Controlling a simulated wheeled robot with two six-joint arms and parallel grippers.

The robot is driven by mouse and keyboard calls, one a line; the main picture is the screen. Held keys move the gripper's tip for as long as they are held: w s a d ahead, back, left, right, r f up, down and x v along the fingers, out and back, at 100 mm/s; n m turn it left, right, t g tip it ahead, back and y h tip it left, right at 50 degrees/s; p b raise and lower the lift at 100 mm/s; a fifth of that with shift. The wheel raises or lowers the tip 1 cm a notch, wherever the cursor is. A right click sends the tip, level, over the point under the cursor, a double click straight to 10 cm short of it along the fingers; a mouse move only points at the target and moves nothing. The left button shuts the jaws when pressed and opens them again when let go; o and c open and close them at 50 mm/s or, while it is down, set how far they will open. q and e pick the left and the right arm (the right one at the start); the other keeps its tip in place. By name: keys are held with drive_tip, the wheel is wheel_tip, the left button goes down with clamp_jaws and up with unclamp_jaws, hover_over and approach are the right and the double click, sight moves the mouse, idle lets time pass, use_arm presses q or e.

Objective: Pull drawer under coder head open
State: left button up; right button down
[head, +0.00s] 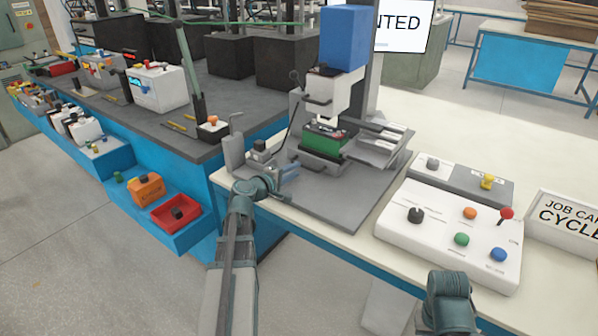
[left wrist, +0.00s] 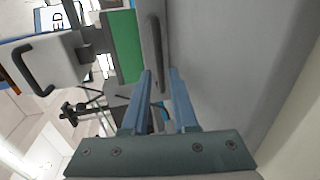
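The coder head (head: 335,98) is a white block under a blue housing, above a green part (head: 325,132). A grey block, which looks like the drawer (head: 322,160), sits under the green part on the grey base plate. In the left wrist view a grey bar handle (left wrist: 152,45) runs beside the green part. My left gripper (head: 292,170) is at the left of the drawer block. In the left wrist view its two blue fingers (left wrist: 160,74) are apart, with the handle's lower end showing between them. I cannot tell whether they touch it.
A white control box (head: 450,232) with knobs and a red lever stands at right on the pale table. A grey tray (head: 372,150) is right of the coder. A dark bench (head: 150,125) with bins lies left. A second handle (left wrist: 30,65) shows in the left wrist view.

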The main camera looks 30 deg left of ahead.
use_arm(q)
drive_tip(key=shift+x, duration=1.6)
clamp_jaws()
